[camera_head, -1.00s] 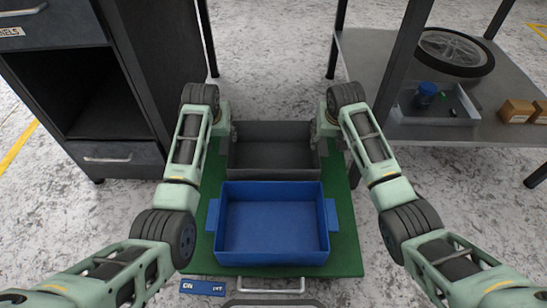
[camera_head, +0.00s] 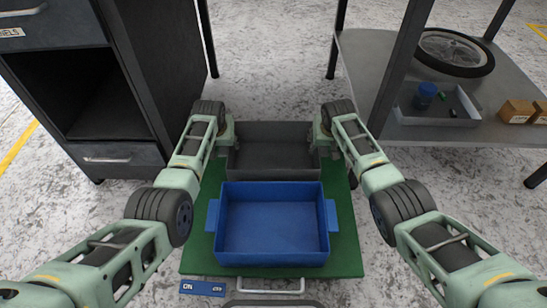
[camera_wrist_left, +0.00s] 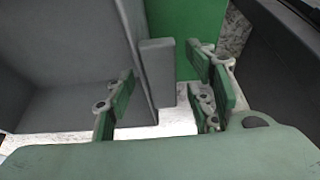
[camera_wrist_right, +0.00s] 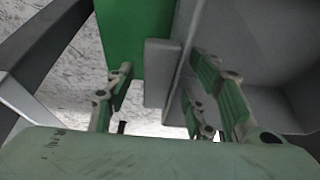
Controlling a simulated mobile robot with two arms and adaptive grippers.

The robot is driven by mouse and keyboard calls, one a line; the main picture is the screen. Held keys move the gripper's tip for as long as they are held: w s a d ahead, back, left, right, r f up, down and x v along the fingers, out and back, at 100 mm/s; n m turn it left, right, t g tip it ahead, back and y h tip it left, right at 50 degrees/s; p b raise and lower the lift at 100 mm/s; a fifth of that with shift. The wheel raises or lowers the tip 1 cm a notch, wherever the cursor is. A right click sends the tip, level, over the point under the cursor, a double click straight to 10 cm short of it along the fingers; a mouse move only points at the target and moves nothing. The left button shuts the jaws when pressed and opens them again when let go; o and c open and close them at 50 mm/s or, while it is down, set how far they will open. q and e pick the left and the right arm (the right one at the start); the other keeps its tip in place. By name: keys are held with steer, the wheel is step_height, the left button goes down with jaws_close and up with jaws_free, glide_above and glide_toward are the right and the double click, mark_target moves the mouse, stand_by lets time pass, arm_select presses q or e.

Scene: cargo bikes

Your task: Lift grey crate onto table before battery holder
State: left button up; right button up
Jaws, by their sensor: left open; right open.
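The grey crate (camera_head: 273,160) sits on the green board, behind a blue crate, in the head view. My left gripper (camera_head: 228,138) is at its left side and my right gripper (camera_head: 320,138) at its right side. In the left wrist view, the open fingers (camera_wrist_left: 165,98) stand either side of the crate's grey side tab (camera_wrist_left: 157,75), with gaps. In the right wrist view, the open fingers (camera_wrist_right: 162,98) likewise stand either side of the other tab (camera_wrist_right: 162,72). I cannot pick out a battery holder.
The blue crate (camera_head: 272,258) stands empty in front on the green board (camera_head: 345,250). A dark cabinet (camera_head: 105,155) is at left. A grey shelf (camera_head: 375,60) at right holds a wheel (camera_head: 455,52), a tray with a blue item, and small boxes (camera_head: 516,111).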

arm_select(q)
steer(key=shift+f, duration=0.1)
arm_select(e)
steer(key=shift+f, duration=0.1)
arm_select(q)
steer(key=shift+c, duration=0.5)
arm_select(e)
steer(key=shift+c, duration=0.5)
arm_select(q)
jaws_close()
arm_select(e)
jaws_close()
arm_select(q)
steer(key=shift+w, duration=0.1)
arm_select(e)
steer(key=shift+w, duration=0.1)
